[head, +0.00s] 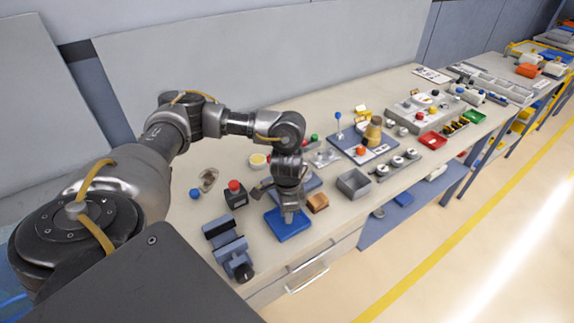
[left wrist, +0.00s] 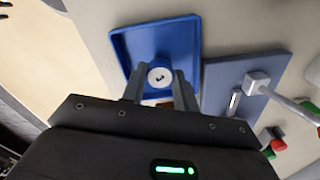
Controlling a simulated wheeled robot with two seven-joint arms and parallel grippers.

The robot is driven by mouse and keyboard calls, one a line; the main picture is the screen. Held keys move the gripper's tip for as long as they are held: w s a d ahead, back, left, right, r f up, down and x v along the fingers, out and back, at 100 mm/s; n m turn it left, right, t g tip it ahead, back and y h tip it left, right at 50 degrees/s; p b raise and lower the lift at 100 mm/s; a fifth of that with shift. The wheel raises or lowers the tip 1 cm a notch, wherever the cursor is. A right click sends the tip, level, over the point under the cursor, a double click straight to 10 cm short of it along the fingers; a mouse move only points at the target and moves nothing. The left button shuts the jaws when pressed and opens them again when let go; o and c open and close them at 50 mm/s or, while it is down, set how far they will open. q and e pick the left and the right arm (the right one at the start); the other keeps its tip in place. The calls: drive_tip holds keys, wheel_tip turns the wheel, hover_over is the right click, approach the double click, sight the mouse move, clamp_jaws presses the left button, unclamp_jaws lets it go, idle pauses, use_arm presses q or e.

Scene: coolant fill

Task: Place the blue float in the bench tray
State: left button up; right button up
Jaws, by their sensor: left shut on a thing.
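The blue bench tray (head: 288,232) lies near the front edge of the bench. It also shows in the left wrist view (left wrist: 122,50), its floor bare apart from what my gripper hides. My left gripper (head: 288,216) points down over the tray. In the left wrist view its fingers (left wrist: 160,72) are shut on a small round piece with a pale face (left wrist: 160,77). I cannot tell the piece's side colour against the blue tray, or whether it touches the tray floor.
A brown block (head: 317,203) and an open grey box (head: 353,184) stand to the tray's right. A dark blue-grey fixture (head: 229,248) and a red-topped box (head: 235,193) are to its left. A blue-topped stem (head: 338,122) rises farther back.

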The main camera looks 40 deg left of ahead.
use_arm(q)
drive_tip(key=o, duration=0.8)
drive_tip(key=shift+f, duration=0.1)
wheel_tip(320, 180, up, 12)
drive_tip(key=shift+p, duration=0.35)
idle(0.3)
